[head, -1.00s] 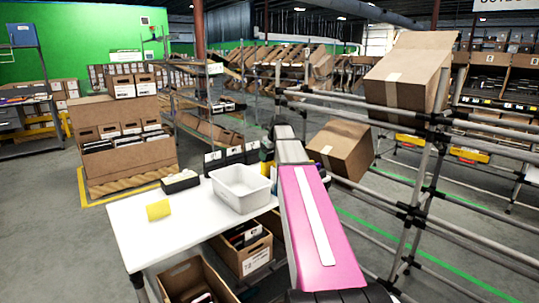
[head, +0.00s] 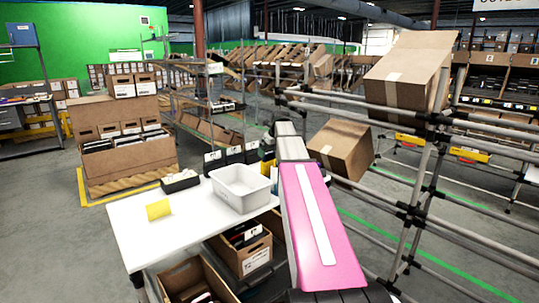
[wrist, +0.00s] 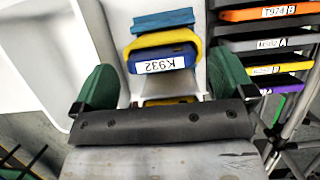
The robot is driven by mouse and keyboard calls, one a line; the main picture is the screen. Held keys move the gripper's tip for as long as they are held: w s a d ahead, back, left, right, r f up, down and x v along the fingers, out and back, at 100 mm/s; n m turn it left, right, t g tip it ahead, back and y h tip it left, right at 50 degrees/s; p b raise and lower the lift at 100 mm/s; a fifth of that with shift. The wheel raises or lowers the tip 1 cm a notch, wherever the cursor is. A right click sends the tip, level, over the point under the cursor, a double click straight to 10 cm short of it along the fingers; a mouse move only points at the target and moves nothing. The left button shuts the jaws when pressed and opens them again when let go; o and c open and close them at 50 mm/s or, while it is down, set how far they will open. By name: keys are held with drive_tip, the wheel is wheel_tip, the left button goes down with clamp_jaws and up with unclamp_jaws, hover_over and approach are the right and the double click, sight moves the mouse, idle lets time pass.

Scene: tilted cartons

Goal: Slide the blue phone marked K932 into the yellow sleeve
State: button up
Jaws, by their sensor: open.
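The blue phone marked K932 (wrist: 182,52) shows in the wrist view with its label upside down. A yellow band runs around its edge. My gripper (wrist: 165,62) is open, with one green finger on each side of the phone and a visible gap on both sides. In the head view my gripper is mostly hidden behind my arm.
Orange, grey and purple labelled devices (wrist: 265,45) are stacked at the right in the wrist view, close to the right finger. A white bin (head: 240,187) and a black box (head: 180,181) stand on the table. A pipe rack (head: 410,210) stands at the right.

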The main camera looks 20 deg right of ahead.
drive_tip(key=v, duration=0.8)
drive_tip(key=shift+r, duration=0.35)
drive_tip(key=shift+s+r, duration=0.1)
drive_tip(key=shift+r, duration=0.05)
wheel_tip(320, 180, up, 7)
idle(0.4)
